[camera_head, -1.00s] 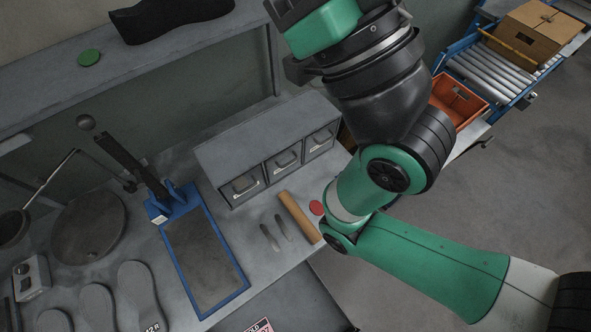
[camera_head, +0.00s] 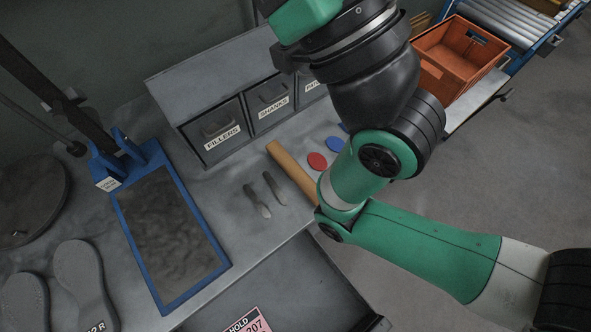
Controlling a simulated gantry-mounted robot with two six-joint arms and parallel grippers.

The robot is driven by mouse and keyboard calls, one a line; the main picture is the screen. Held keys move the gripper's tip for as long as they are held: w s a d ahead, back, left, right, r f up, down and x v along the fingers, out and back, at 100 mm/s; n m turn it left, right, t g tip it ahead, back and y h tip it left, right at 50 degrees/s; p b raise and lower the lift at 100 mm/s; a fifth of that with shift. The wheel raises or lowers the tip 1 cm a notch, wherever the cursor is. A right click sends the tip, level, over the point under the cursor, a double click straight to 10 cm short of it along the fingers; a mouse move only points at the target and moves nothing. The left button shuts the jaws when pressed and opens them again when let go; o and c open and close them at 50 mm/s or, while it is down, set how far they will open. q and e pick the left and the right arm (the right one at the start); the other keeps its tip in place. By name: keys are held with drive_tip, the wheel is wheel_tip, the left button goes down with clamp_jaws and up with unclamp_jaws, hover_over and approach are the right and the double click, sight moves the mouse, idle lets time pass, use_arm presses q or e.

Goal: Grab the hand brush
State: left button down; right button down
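I cannot pick out a hand brush for certain. A tan wooden bar (camera_head: 290,168) lies on the grey workbench (camera_head: 225,235), its lower end close to my green arm in the picture; I cannot tell if it belongs to a brush. Two slim tools with dark and pale ends (camera_head: 257,202) lie left of it, apart from each other. My green and black arm crosses the right half of the head view and hides part of the bench. Neither gripper shows.
A drawer unit (camera_head: 210,72) with labelled fronts stands at the bench's back. Red (camera_head: 317,161) and blue discs lie beside my arm. A blue-framed tray (camera_head: 221,262) and grey soles (camera_head: 84,282) are at left. An orange crate (camera_head: 440,72) stands near the roller conveyor (camera_head: 500,22).

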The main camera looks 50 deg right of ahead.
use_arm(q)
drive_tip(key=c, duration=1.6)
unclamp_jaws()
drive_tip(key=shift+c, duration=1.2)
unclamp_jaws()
